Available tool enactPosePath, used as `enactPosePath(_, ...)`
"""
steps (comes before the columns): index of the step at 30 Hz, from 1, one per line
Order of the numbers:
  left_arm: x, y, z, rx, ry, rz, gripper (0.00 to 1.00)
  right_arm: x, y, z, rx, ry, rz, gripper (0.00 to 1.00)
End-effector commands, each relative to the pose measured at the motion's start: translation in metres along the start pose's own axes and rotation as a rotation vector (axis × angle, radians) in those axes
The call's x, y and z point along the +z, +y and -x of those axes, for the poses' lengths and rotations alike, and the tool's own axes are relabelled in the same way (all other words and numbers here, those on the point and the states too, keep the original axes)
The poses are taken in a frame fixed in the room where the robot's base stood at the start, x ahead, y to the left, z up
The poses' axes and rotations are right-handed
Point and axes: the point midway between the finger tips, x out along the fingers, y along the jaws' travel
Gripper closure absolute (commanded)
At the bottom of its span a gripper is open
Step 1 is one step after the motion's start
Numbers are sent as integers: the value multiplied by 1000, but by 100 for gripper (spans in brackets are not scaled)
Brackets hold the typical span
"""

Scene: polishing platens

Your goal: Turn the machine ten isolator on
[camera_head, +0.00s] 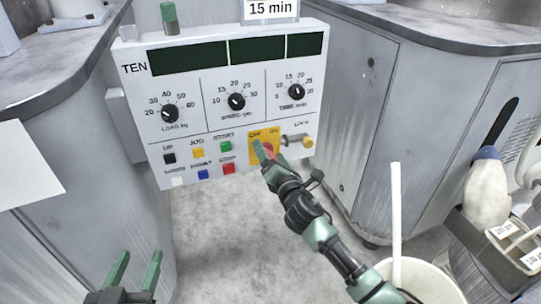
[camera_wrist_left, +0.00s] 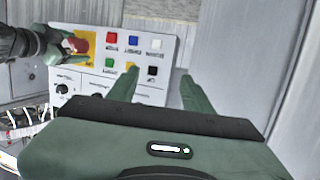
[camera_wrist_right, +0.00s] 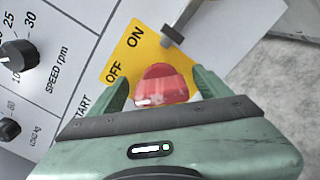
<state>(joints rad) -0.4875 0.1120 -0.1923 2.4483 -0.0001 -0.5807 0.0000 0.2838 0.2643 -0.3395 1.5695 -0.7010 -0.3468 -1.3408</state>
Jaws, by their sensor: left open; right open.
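The isolator is a red knob on a yellow plate marked OFF and ON, low on the front of the panel labelled TEN (camera_head: 135,90). In the right wrist view the red isolator knob (camera_wrist_right: 163,84) sits between my right gripper's (camera_wrist_right: 160,88) open fingers, one on each side; I cannot tell whether they touch it. In the head view my right gripper (camera_head: 264,152) is over the yellow plate (camera_head: 254,154) and partly hides the knob. My left gripper (camera_head: 136,270) is open and empty, low at the left, away from the panel.
A brass lock on a rod (camera_head: 306,142) sits just right of the isolator. Push buttons, including a green START (camera_head: 226,146), are to its left. Three dials are above. A white bucket (camera_head: 412,274) stands at lower right beside a bottle caddy (camera_head: 490,255).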

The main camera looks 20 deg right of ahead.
Motion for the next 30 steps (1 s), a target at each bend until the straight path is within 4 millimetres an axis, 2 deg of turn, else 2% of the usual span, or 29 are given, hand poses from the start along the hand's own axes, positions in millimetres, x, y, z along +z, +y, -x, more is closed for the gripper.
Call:
enactPosePath(3, 0, 0, 0, 0, -1, 0, 50, 0, 0, 0, 0, 0, 0, 22)
enactPosePath(9, 0, 0, 0, 0, -1, 0, 50, 0, 0, 0, 0, 0, 0, 77)
enactPosePath(10, 0, 0, 0, 0, -1, 0, 50, 0, 0, 0, 0, 0, 0, 84)
enactPosePath(23, 7, -1, 1, -3, -45, 0, 50, 0, -1, 1, 0, 0, -96, 84)
enactPosePath(30, 31, -4, 8, -9, -164, 0, 50, 0, -2, 0, -2, 0, -283, 84)
